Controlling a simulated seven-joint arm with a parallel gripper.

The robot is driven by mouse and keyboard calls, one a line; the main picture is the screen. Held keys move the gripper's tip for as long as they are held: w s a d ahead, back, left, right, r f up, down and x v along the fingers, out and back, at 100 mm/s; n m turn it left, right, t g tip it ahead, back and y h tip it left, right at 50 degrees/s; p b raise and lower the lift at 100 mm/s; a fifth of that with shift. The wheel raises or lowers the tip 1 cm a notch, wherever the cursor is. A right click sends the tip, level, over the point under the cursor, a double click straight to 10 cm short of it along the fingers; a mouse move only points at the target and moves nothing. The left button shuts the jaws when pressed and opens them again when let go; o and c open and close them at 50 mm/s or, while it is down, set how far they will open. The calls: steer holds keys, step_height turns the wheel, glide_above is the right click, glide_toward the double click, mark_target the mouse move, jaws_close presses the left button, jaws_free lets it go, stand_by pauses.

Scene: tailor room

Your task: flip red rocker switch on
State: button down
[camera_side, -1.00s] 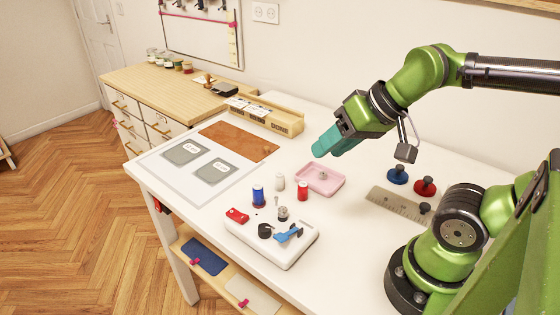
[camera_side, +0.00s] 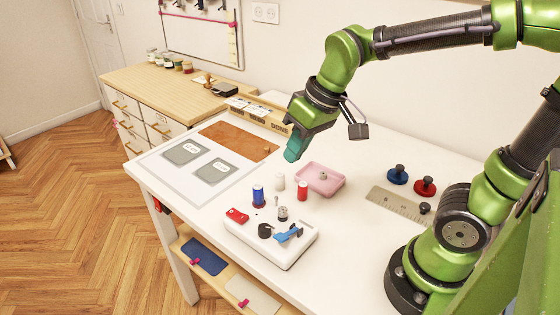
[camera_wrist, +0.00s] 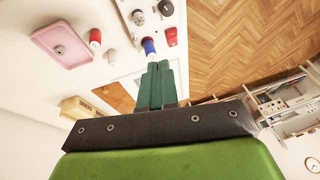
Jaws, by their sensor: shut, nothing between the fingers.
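The red rocker switch (camera_side: 237,215) sits at the left end of the white control box (camera_side: 281,249) on the table. In the wrist view the red switch (camera_wrist: 172,37) shows at the top, just right of the blue spool. Whether it is tipped on or off is too small to tell. My gripper (camera_side: 291,156) has teal fingers, shut and empty, and hangs above the table behind the box, well apart from the switch. In the wrist view the gripper's fingers (camera_wrist: 158,70) point toward the blue spool.
A blue spool (camera_side: 258,196), a white spool (camera_side: 280,182) and a red spool (camera_side: 303,190) stand behind the box. A pink tray (camera_side: 334,192) is to their right. A black knob (camera_side: 265,231) and a blue lever (camera_side: 290,234) are on the box.

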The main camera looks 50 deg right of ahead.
steer(key=w+a+f+n+g+h, duration=0.1)
steer(key=w+a+f+n+g, duration=0.25)
steer(key=w+n, duration=0.35)
steer(key=n+g, duration=0.2)
steer(key=n, duration=0.4)
glide_above(244, 217)
steer(key=w, duration=0.2)
steer(key=f, duration=0.1)
steer(key=shift+w+a+r+n+h, duration=0.15)
steer(key=shift+r+n, duration=0.1)
steer(key=shift+n, duration=0.7)
steer(key=shift+w+d+r+n+h, duration=0.1)
steer(key=shift+r+n+h, duration=0.15)
steer(key=shift+n, duration=0.65)
steer(key=shift+w+a+r+n+h, duration=0.1)
steer(key=shift+r+n, duration=0.15)
steer(key=shift+n, duration=0.7)
steer(key=shift+f, duration=0.1)
steer(key=f, duration=0.4)
steer(key=s+f, duration=0.1)
steer(key=f, duration=0.4)
steer(key=s+f, duration=0.1)
steer(key=f, duration=0.3)
steer(key=shift+s+f, duration=0.1)
steer(key=shift+f, duration=0.25)
